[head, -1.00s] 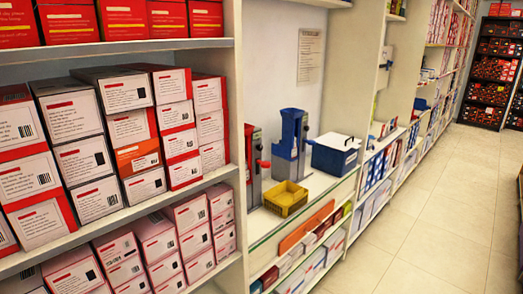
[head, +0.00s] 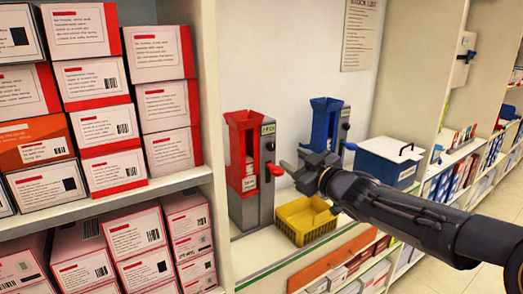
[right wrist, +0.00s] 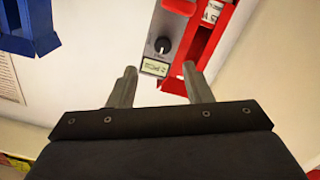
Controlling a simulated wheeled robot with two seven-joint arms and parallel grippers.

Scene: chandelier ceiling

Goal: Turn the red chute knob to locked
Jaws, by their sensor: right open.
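The red chute (head: 244,160) stands on the shelf in the head view, upright on a grey stand. The right wrist view shows it upside down (right wrist: 205,40). Its dark round knob (right wrist: 162,45) is on the grey side panel, beside a small display label (right wrist: 155,67). Where the knob points is too small to read surely. My right gripper (head: 294,162) is open and empty, just right of the red chute. In the right wrist view its two fingertips (right wrist: 160,69) are spread, with the knob beyond the gap between them, apart from both. My left gripper is in no view.
A blue chute (head: 326,130) stands right of the red one, behind my right gripper. A yellow tray (head: 303,222) lies below the gripper. A blue box (head: 388,163) is further right. Stacked shoe boxes (head: 105,120) fill the shelves at left.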

